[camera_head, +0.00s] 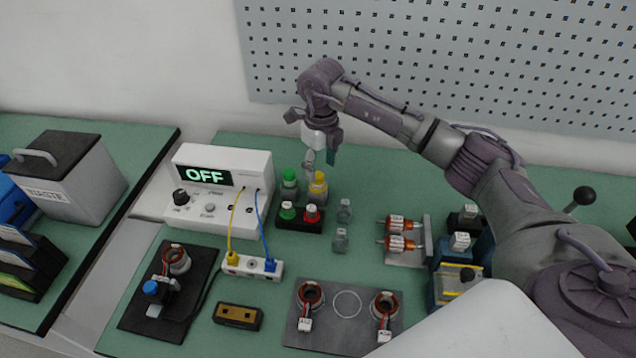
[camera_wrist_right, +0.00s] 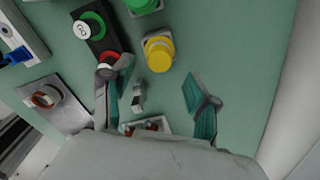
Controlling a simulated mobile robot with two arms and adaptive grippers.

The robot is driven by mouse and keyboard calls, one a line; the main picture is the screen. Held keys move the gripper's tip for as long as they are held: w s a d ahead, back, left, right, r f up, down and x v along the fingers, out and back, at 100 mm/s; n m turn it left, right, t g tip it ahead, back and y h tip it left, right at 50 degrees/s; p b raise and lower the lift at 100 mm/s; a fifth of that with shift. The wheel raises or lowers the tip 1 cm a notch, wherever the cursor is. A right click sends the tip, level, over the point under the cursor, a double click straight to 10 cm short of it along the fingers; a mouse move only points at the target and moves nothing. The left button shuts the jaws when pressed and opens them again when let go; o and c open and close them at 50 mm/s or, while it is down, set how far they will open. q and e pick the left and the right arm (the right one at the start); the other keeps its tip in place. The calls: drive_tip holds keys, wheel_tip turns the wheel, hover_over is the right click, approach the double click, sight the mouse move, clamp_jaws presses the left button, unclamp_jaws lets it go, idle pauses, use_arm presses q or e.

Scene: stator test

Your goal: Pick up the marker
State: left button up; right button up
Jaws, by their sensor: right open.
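No thing is plainly recognisable as the marker. The likeliest candidates are two short upright pieces, one yellow-topped (camera_head: 318,183) and one green-topped (camera_head: 289,177), standing behind the button box. My right gripper (camera_head: 320,158) is open and empty, pointing down above the yellow-topped piece. In the right wrist view the yellow-topped piece (camera_wrist_right: 158,52) shows just beyond and between the open fingertips (camera_wrist_right: 157,75). The green-topped piece (camera_wrist_right: 140,5) is cut off at the top edge there. My left gripper is not in view.
A button box (camera_head: 300,219) with green and red buttons stands close in front. Small clear-grey blocks (camera_head: 343,211) are to its right. A white power unit (camera_head: 221,176) reading OFF is at left, with yellow and blue cables. A pegboard (camera_head: 440,60) stands behind the bench.

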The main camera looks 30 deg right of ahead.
sight(318, 175)
drive_tip(key=f, duration=0.1)
drive_tip(key=f+p, duration=0.1)
drive_tip(key=f, duration=0.2)
drive_tip(key=shift+w+a+f, duration=0.2)
drive_tip(key=shift+w+f, duration=0.15)
drive_tip(key=shift+f, duration=0.05)
clamp_jaws()
